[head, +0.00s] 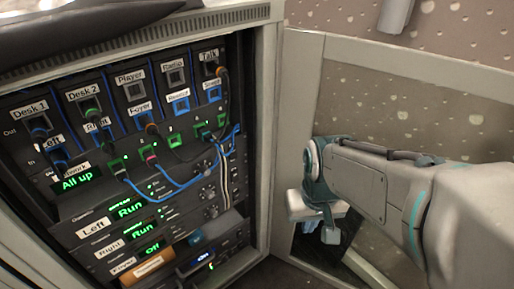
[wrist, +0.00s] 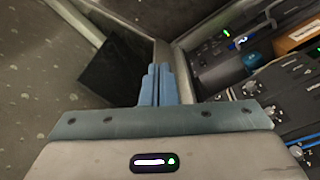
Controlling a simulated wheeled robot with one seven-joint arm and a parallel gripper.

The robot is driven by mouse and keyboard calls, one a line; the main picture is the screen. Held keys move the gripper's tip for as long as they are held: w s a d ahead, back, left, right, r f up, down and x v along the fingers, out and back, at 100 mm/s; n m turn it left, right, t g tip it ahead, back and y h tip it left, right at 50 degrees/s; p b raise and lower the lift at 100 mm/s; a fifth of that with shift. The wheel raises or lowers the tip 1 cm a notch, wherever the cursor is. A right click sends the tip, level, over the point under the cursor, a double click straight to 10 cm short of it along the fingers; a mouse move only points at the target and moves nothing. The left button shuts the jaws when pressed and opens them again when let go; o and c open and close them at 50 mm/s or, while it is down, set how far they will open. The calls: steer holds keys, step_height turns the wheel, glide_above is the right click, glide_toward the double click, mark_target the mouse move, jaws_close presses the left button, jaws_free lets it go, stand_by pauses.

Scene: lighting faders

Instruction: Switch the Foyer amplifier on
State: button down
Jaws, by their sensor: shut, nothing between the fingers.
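The rack of amplifiers stands at the left in the head view. The Foyer amplifier (head: 165,245) is the lowest of three dark units, labelled Left, Right and Foyer, and its green display reads Off. The displays of the two above it read Run. Its switch is too small to make out. My gripper (head: 330,236) is outside the rack, to its right, near the open door panel, apart from the amplifier. In the wrist view its blue-grey fingers (wrist: 155,86) are closed together and empty. The rack units lie to their right there.
Blue and black cables (head: 170,183) hang across the rack front above the amplifiers. The pale rack frame (head: 266,150) edges the opening.

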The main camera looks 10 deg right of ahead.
steer(key=shift+d, duration=0.15)
steer(key=w+a+f+m+t+y+p, duration=0.2)
steer(key=w+a+f+m+t+p, duration=0.1)
steer(key=w+a+m+p, duration=0.4)
steer(key=w+a+m, duration=0.2)
steer(key=w+m, duration=0.2)
steer(key=w, duration=0.1)
steer(key=shift+w+a+f+y, duration=0.15)
steer(key=shift+w+f+y, duration=0.05)
steer(key=shift+f+y, duration=0.2)
